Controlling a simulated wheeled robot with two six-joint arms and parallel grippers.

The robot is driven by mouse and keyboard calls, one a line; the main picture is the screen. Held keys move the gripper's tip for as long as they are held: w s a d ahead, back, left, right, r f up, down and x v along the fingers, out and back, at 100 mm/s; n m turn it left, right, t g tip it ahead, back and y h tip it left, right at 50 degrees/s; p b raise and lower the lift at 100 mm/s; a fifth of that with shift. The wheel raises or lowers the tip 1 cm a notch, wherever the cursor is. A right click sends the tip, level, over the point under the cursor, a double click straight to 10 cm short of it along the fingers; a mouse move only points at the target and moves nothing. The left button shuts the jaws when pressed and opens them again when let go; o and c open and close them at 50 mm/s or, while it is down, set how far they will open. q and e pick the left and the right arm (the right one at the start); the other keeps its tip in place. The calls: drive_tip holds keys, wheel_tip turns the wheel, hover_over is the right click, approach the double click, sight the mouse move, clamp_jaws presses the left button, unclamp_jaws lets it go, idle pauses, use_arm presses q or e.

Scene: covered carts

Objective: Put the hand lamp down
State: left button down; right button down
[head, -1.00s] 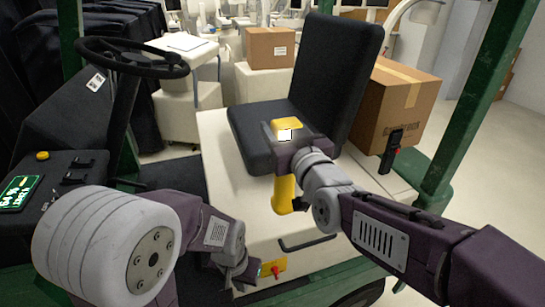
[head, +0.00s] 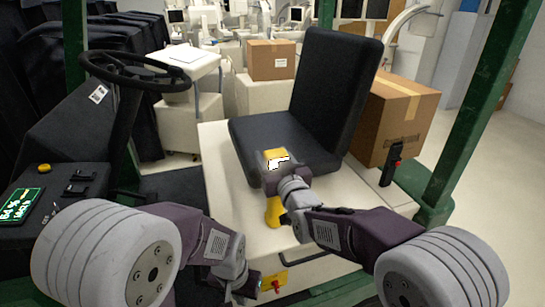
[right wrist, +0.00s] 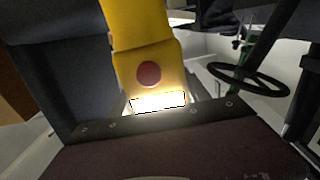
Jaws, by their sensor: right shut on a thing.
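The yellow hand lamp (head: 273,212) is in my right gripper (head: 283,172) in the head view. Its yellow top shows above the jaws and its lower end below them, over the white seat box (head: 225,190) in front of the black seat. I cannot tell whether its lower end touches the box. In the right wrist view the lamp (right wrist: 143,40) stands up between the jaws, with a red round button and a bright lit strip. My left gripper (head: 245,287) is low at the box's front, beside a yellow plate with a red knob (head: 273,284); its jaws are unclear.
The black seat (head: 325,95) stands right behind the lamp. A cardboard box (head: 395,120) and a black handset (head: 391,165) are to the right. The steering wheel (head: 130,70) and green posts frame the cart. The white box top left of the lamp is bare.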

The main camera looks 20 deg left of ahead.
drive_tip(key=shift+r, duration=0.15)
drive_tip(key=shift+s, duration=0.1)
drive_tip(key=c, duration=0.5)
unclamp_jaws()
drive_tip(key=shift+f, duration=0.25)
drive_tip(key=shift+r, duration=0.3)
drive_tip(key=b+v, duration=0.2)
drive_tip(key=v, duration=1)
drive_tip(key=shift+f, duration=0.15)
drive_tip(key=shift+d, duration=0.1)
